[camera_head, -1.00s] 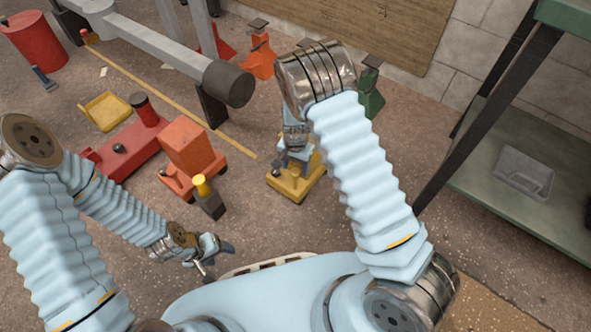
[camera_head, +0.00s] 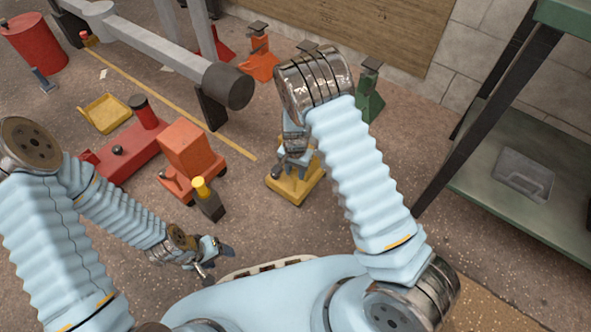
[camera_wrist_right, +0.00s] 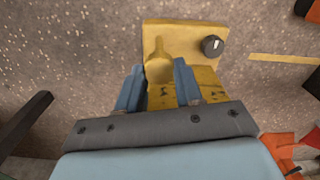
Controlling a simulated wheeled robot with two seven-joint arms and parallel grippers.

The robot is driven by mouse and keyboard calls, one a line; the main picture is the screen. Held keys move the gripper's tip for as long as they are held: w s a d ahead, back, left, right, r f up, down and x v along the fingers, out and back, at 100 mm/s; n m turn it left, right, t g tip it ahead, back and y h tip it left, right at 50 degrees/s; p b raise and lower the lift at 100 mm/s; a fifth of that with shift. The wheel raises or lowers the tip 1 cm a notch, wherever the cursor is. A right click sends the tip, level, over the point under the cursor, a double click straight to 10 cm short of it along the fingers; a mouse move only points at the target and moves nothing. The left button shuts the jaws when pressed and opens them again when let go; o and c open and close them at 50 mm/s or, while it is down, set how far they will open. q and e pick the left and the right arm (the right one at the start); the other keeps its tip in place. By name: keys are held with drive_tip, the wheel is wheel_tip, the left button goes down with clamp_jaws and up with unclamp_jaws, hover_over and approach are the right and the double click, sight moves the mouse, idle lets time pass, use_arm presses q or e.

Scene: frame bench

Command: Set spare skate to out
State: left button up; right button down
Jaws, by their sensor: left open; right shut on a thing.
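A yellow skate (camera_head: 301,188) stands on the floor in the middle of the head view, presumably the spare skate; no label is readable. In the right wrist view its yellow plate (camera_wrist_right: 188,32) carries a yellow upright part (camera_wrist_right: 158,68) and a dark round knob (camera_wrist_right: 212,45) with a pale mark. My right gripper (camera_head: 291,160) is over the skate, its fingers (camera_wrist_right: 157,88) on either side of the yellow upright part and shut on it. The knob is beside the fingers, apart from them. My left gripper (camera_head: 217,261) is open and empty, low near my body.
An orange skate (camera_head: 190,150) and a red skate (camera_head: 130,148) stand to the left, with a small yellow-topped post (camera_head: 207,197) between orange and yellow. A grey beam (camera_head: 165,45) runs behind. A green shelf (camera_head: 500,170) bounds the right. Jack stands (camera_head: 368,92) stand by the wall.

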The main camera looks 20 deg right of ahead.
drive_tip(key=s+a+p, duration=0.3)
drive_tip(key=s+a, duration=1)
drive_tip(key=a, duration=0.4)
drive_tip(key=shift+s+a+p, duration=0.15)
drive_tip(key=shift+s+p, duration=0.15)
drive_tip(key=shift+p, duration=0.1)
drive_tip(key=c, duration=0.7)
unclamp_jaws()
drive_tip(key=shift+c, duration=0.2)
wheel_tip(320, 180, up, 14)
drive_tip(key=p, duration=0.3)
drive_tip(key=shift+f, duration=0.15)
